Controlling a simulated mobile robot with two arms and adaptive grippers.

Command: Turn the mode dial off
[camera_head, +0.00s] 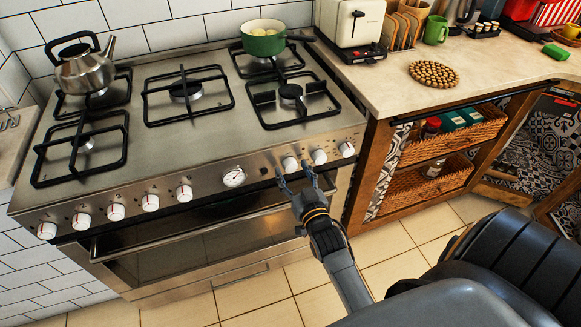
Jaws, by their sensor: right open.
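A steel stove (110,180) has a front panel with several white knobs, such as one at the far left (47,230) and one at the right end (347,149). I cannot tell from labels which is the mode dial. My right gripper (292,168) is open at the right part of the panel. Its fingertips are on either side of a white knob (290,164); whether they touch it I cannot tell. Another white knob (319,157) is just right of the fingers. A round gauge (234,177) sits left of the gripper. My left gripper is not in view.
The oven handle bar (180,231) runs below the knobs. A kettle (85,71) and a green pot (263,40) stand on the hob. A counter (390,85) with a toaster (352,22) and wicker drawers (440,150) is to the right. The tiled floor in front is clear.

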